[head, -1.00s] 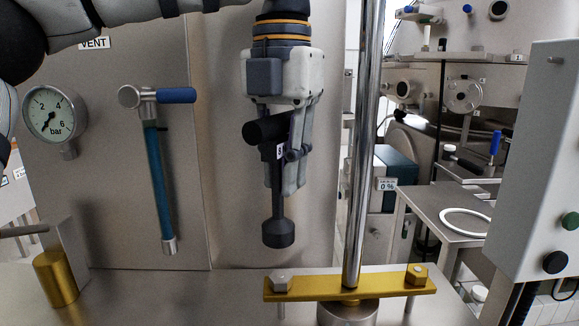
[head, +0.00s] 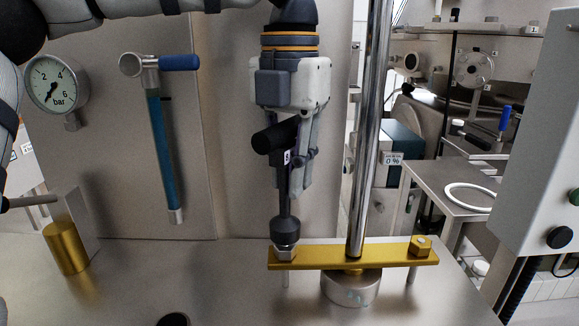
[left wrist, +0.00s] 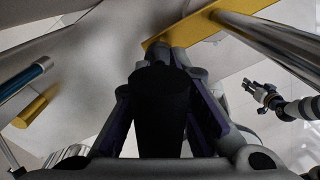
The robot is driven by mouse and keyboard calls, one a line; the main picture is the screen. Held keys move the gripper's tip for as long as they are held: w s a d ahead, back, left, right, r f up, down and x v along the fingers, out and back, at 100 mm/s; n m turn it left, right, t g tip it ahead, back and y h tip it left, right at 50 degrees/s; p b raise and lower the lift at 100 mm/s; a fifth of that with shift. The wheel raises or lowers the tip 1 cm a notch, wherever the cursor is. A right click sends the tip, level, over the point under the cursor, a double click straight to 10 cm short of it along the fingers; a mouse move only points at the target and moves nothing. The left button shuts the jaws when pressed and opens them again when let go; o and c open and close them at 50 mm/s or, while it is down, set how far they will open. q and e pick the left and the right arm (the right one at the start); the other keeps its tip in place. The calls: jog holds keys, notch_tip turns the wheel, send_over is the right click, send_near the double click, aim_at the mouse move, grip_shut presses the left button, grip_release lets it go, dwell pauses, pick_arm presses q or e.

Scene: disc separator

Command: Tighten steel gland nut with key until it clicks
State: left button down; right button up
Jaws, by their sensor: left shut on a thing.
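My left gripper (head: 292,185) hangs down in the head view, shut on the black key (head: 285,205). The key is upright, with its thick cross handle at the jaws and its round socket end pointing down. The socket end is right at the top of the steel gland nut (head: 286,255), whose lower part still shows. I cannot tell whether the socket sits on the nut or just above it. The nut is on the left end of the brass gland bar (head: 320,257). My right gripper (left wrist: 262,95) shows small in the left wrist view, away from the bar; its jaws are unclear.
A brass nut (head: 420,246) is on the bar's right end. A steel shaft (head: 370,130) rises through the bar, close right of my left gripper. A brass cylinder (head: 66,248) stands at left. A grey control box (head: 540,130) is at right.

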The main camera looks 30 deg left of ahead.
pick_arm(q)
jog(key=n, duration=0.6)
jog(key=shift+s+a+r, duration=0.1)
jog(key=shift+s+a, duration=0.05)
jog(key=shift+a, duration=0.15)
jog(key=n, duration=0.4)
jog(key=shift+s+a, duration=0.1)
jog(key=shift+a, duration=0.1)
jog(key=shift+f, duration=0.95)
jog(key=shift+f, duration=0.55)
